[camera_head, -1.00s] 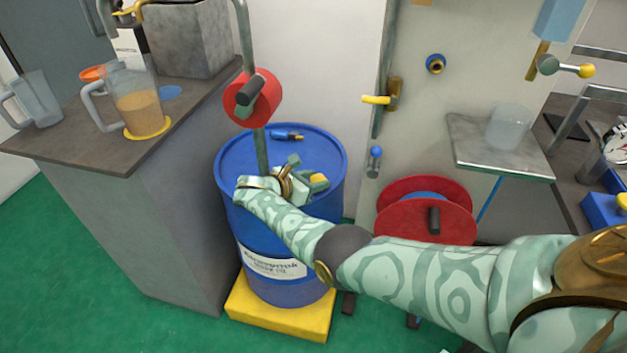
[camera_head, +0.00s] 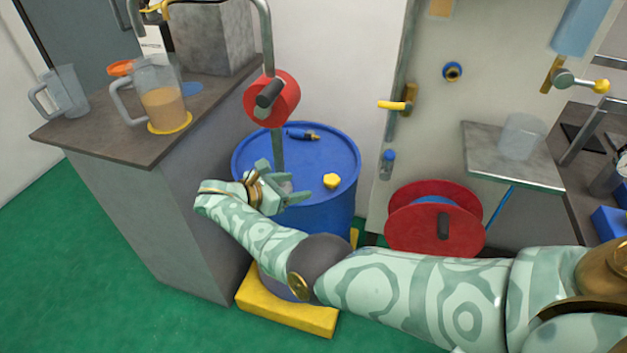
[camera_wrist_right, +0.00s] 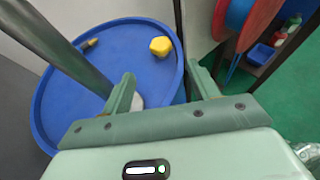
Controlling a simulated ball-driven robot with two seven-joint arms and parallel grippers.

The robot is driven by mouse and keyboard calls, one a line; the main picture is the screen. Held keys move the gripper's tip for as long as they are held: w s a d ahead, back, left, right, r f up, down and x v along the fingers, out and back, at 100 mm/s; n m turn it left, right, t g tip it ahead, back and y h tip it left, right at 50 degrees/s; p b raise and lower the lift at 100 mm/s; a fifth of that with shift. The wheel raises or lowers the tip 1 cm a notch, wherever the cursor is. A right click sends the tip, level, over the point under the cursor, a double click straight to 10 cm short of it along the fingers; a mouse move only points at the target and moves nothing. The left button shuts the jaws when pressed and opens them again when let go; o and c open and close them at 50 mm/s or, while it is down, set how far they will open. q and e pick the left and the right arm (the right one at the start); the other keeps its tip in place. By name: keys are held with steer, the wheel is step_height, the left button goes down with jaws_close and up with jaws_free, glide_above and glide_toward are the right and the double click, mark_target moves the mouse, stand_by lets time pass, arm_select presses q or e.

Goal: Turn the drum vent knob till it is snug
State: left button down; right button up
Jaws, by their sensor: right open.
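The blue drum (camera_head: 325,205) stands upright on a yellow base. Its yellow vent knob (camera_head: 332,181) sits on the lid, right of centre in the head view. In the right wrist view the knob (camera_wrist_right: 160,46) is beyond the fingertips, with nothing touching it. My right gripper (camera_head: 290,188) is open and empty at the left front part of the lid, left of the knob and apart from it. Its two fingers (camera_wrist_right: 163,84) show spread in the wrist view. How snug the knob is cannot be seen. My left gripper is not in view.
A pipe with a red pump drum (camera_head: 271,98) rises from the lid, close to my right gripper. A blue and dark fitting (camera_head: 303,135) lies at the lid's back. The counter (camera_head: 110,135) is at left, a red reel (camera_head: 435,222) at right.

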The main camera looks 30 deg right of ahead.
mark_target(332, 180)
steer(key=shift+v, duration=1.95)
